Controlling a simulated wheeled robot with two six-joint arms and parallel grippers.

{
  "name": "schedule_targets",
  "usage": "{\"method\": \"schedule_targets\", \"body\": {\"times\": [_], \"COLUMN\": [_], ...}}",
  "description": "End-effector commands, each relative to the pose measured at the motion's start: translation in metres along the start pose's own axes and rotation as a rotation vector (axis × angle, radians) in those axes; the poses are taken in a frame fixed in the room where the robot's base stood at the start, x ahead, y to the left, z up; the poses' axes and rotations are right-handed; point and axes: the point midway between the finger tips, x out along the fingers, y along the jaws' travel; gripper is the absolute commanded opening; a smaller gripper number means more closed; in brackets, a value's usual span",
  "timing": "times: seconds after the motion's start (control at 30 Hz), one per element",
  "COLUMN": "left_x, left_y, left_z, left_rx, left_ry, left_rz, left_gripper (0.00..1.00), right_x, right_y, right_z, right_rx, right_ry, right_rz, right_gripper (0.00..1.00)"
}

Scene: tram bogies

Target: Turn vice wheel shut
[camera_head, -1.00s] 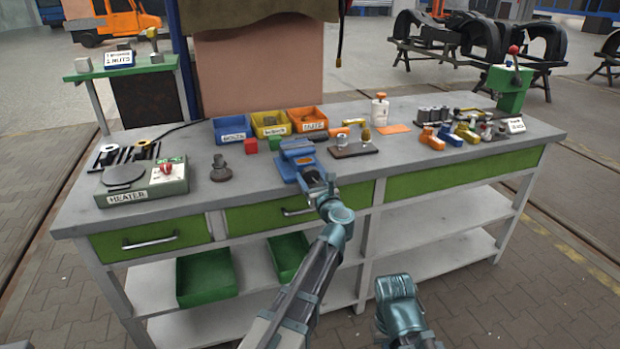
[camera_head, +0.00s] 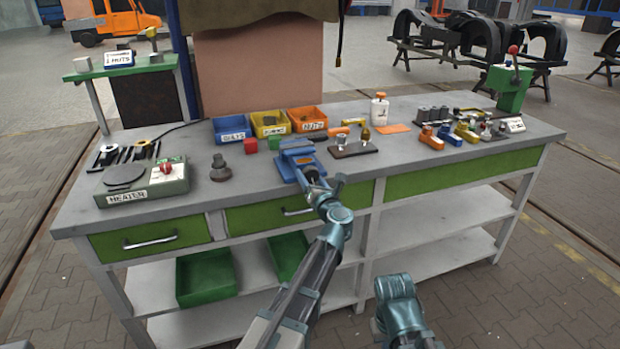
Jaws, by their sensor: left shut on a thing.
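The blue vice (camera_head: 297,158) stands at the front edge of the grey workbench (camera_head: 245,195), in the middle of the view. My left gripper (camera_head: 318,184) is at the front end of the vice, where the wheel sits, and is shut on the vice wheel. The gripper and wrist largely hide the wheel, so its angle cannot be told. Whether the vice jaws are open or closed is too small to tell. My right arm (camera_head: 398,305) is low at the bottom, in front of the bench; its fingertips do not show clearly.
Blue, yellow and orange bins (camera_head: 270,123) stand behind the vice. A heater (camera_head: 150,184) is at the left. A dark stand (camera_head: 353,149) is close on the right.

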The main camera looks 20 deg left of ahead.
Motion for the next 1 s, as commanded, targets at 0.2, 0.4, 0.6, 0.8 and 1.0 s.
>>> {"method": "schedule_targets", "body": {"times": [0.2, 0.4, 0.6, 0.8, 1.0], "left_x": [0.0, 0.0, 0.0, -0.017, -0.06], "left_y": [0.0, 0.0, 0.0, 0.001, 0.002], "left_z": [0.0, 0.0, 0.0, 0.0, -0.001], "left_rx": [-0.001, -0.002, -0.003, -0.003, -0.003], "left_ry": [0.0, 0.0, 0.0, -0.001, -0.002], "left_rz": [0.0, 0.0, 0.0, -0.001, -0.003], "left_gripper": [0.69, 0.96, 0.96, 0.96, 0.96], "right_x": [0.0, 0.0, 0.0, 0.0, 0.0], "right_y": [0.0, 0.0, 0.0, 0.0, 0.0], "right_z": [0.0, 0.0, 0.0, 0.0, 0.0], "right_rx": [0.0, 0.0, 0.0, 0.0, 0.0], "right_ry": [0.0, 0.0, 0.0, 0.0, 0.0], "right_rz": [0.0, 0.0, 0.0, 0.0, 0.0], "right_gripper": [0.0, 0.0, 0.0, 0.0, 0.0]}}
